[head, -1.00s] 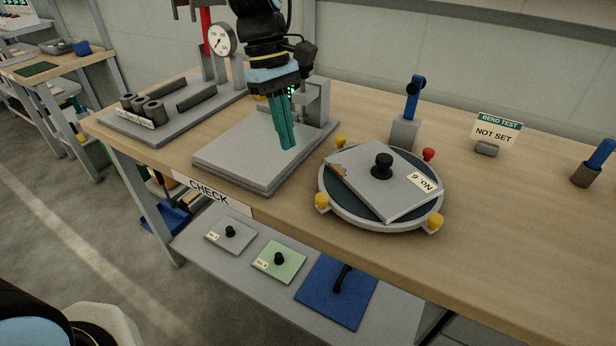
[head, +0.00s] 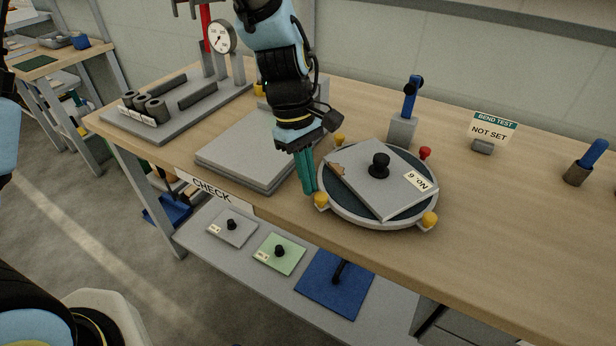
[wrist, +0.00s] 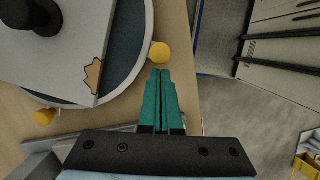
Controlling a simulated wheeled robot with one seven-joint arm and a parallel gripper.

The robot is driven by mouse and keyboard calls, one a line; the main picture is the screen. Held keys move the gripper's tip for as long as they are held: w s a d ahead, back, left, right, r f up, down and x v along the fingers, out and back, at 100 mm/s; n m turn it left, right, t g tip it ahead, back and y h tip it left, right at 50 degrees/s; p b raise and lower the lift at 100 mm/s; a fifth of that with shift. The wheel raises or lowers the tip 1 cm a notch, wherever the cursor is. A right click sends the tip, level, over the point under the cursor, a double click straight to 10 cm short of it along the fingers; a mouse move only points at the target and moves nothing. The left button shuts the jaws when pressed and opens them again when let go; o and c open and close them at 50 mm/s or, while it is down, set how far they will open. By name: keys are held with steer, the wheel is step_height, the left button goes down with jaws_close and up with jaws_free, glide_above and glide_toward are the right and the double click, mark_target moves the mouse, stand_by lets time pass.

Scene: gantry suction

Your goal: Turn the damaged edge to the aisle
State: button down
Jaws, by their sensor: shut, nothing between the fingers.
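A round turntable (head: 345,208) with a dark top stands near the bench's front edge. It has several yellow knobs and one red knob (head: 425,153) around its rim. A grey square plate (head: 365,190) labelled No. 6 lies on it, with a black knob (head: 380,164) in its middle. The plate's damaged edge (head: 337,170), a brown jagged patch, faces left; it also shows in the wrist view (wrist: 93,76). My gripper (head: 311,191) is shut and empty, pointing down just left of the front-left yellow knob (head: 321,200). In the wrist view the fingertips are close to that knob (wrist: 160,53); contact is unclear.
A flat grey platform (head: 230,160) lies left of my gripper. A blue-handled tool in a grey holder (head: 402,130) stands behind the turntable, and a NOT SET sign (head: 493,130) farther right. The bench's right front is clear. Plates lie on the shelf (head: 200,240) below; open floor (head: 80,200) is at left.

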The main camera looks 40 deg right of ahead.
steer(key=shift+s+a+n, duration=0.25)
steer(key=shift+s+n, duration=0.35)
steer(key=shift+s, duration=0.05)
steer(key=shift+s+a+n+h+p, duration=0.15)
steer(key=shift+s+n+p, duration=0.15)
steer(key=shift+s, duration=0.2)
steer(key=shift+s+a+n+h+p, duration=0.1)
steer(key=shift+s+n+h+p, duration=0.05)
steer(key=shift+s+n, duration=0.3)
steer(key=shift+s+a+r+n+p, duration=0.15)
steer(key=shift+s+n+p, duration=0.25)
steer(key=shift+s+n, duration=0.65)
steer(key=shift+s+h+p, duration=0.3)
steer(key=shift+s+p, duration=0.1)
steer(key=shift+s, duration=0.9)
